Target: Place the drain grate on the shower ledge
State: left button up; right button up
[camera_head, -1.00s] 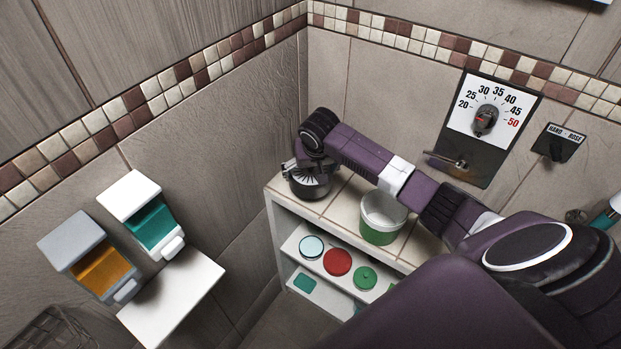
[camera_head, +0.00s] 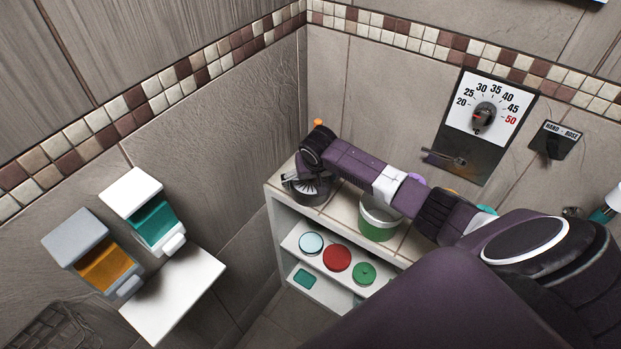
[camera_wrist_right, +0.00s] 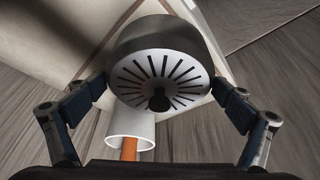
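The drain grate (camera_head: 311,190) is a dark round drum with a pale, slotted face and a black knob. It is at the left end of the tiled shower ledge (camera_head: 345,200); I cannot tell whether it touches the tiles. In the right wrist view the grate (camera_wrist_right: 160,70) fills the space between the fingers. My right gripper (camera_wrist_right: 160,85) has its pads against both sides of the grate. In the head view this gripper (camera_head: 308,176) is over the ledge corner and partly hides the grate. My left gripper is not in view.
A white-and-green bucket (camera_head: 379,222) stands on the ledge, right of the grate. A white tube with an orange core (camera_wrist_right: 130,130) is close beside the grate. Under the ledge, shelves hold a red disc (camera_head: 337,258) and others. Two dispensers hang at left above a white shelf (camera_head: 175,300).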

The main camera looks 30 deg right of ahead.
jog(key=shift+r, duration=0.4)
jog(key=b+v, duration=0.1)
jog(key=v, duration=1)
jog(key=shift+r+b, duration=0.3)
jog(key=shift+r, duration=0.1)
jog(key=shift+s+a+f, duration=0.1)
jog(key=shift+s+a, duration=0.05)
